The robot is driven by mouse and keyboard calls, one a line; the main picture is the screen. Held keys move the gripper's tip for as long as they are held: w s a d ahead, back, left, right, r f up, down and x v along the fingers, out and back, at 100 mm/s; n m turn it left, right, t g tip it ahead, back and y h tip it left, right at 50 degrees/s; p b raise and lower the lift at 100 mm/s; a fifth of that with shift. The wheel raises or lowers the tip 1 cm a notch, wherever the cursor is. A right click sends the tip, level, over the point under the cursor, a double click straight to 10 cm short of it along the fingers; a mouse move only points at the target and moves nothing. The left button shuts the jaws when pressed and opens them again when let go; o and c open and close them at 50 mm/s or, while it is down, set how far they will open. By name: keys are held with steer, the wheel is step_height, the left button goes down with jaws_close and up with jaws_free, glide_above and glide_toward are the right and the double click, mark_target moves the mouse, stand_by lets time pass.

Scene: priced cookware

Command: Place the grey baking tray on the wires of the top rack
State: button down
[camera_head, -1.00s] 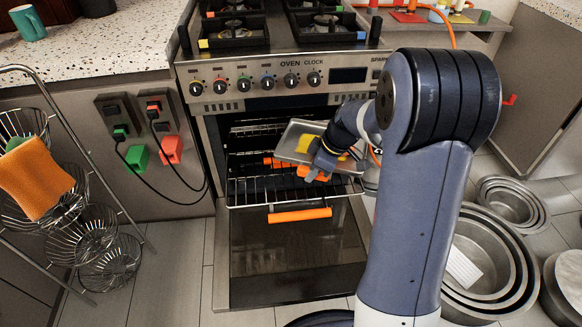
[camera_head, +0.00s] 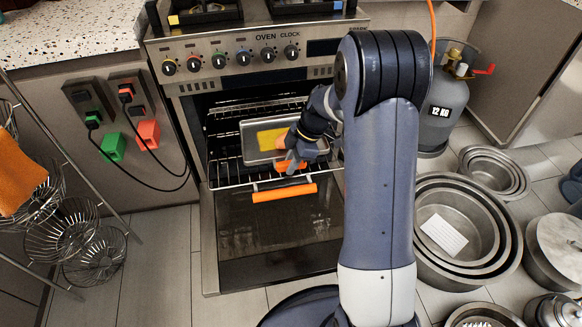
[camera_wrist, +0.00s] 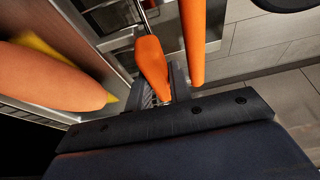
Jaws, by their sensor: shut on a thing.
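The grey baking tray (camera_head: 247,147) is a shallow rectangular pan with a yellow patch on it, at the oven mouth in the head view. The wrist view shows an orange piece (camera_wrist: 151,62) at the fingers. The tray appears above a pulled-out wire rack (camera_head: 226,183) with an orange handle (camera_head: 285,193). Another rack (camera_head: 245,110) shows higher inside the oven. My arm hides the tray's right end. Whether the tray touches wires is unclear.
The oven door (camera_head: 265,245) hangs open below the rack. Wire baskets (camera_head: 65,230) stand at left. Nested round pans (camera_head: 425,200) and a grey gas cylinder (camera_head: 440,110) stand at right. Bare floor shows beside the door.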

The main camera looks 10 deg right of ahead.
steer(key=shift+f, duration=1)
steer(key=c, duration=1.3)
jaws_free()
steer(key=p+v, duration=0.3)
steer(key=v, duration=0.9)
